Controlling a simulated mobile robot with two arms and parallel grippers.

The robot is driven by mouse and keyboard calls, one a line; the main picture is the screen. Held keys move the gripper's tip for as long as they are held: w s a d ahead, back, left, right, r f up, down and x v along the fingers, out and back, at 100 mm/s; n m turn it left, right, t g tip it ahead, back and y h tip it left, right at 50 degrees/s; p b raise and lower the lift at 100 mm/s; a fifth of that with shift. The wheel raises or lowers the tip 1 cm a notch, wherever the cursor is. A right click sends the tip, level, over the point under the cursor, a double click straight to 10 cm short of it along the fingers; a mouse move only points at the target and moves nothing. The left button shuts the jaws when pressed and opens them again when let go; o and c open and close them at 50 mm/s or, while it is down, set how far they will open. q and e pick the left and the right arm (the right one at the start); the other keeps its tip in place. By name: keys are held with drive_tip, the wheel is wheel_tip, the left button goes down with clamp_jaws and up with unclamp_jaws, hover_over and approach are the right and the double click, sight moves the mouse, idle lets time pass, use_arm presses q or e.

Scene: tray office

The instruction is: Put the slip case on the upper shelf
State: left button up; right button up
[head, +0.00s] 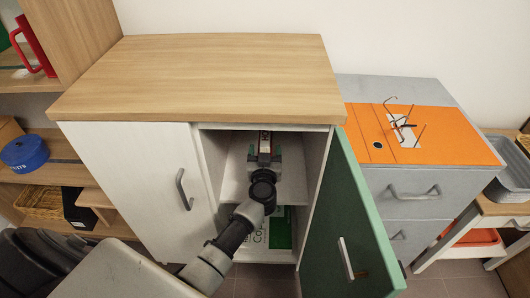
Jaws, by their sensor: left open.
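My left gripper (264,157) is inside the open right half of the white cabinet (140,185), at the height of its upper shelf (236,172). Its jaws are open. A small pale object with dark lettering (265,138) shows just beyond the jaws, at the upper shelf. It may be the slip case, but the gripper hides most of it. I cannot tell whether the jaws touch it. My right gripper is not in view.
The green cabinet door (345,225) stands open at the right. A white and green pack (280,228) is in the lower compartment, partly behind my arm. The wooden cabinet top (205,75) is clear.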

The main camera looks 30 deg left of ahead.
use_arm(q)
drive_tip(key=s+d+r+m+g+h+p, duration=0.3)
drive_tip(key=s+d+m+h, duration=0.8)
drive_tip(key=s+d+h, duration=0.55)
drive_tip(key=s+a+f+n+g+y, duration=0.1)
drive_tip(key=s+a+g+y, duration=0.3)
drive_tip(key=s, duration=0.5)
drive_tip(key=s+a+f+n+g+y, duration=0.1)
drive_tip(key=s+a+g+y, duration=0.3)
drive_tip(key=s, duration=0.5)
drive_tip(key=shift+s+n+g, duration=0.3)
drive_tip(key=shift+n+g, duration=0.5)
drive_tip(key=shift+n, duration=0.1)
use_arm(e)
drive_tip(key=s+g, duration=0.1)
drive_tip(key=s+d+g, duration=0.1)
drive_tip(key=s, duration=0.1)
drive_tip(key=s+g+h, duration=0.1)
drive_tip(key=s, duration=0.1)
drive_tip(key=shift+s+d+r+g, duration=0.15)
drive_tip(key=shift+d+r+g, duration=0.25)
use_arm(q)
drive_tip(key=shift+a+y, duration=0.1)
drive_tip(key=shift+y, duration=0.15)
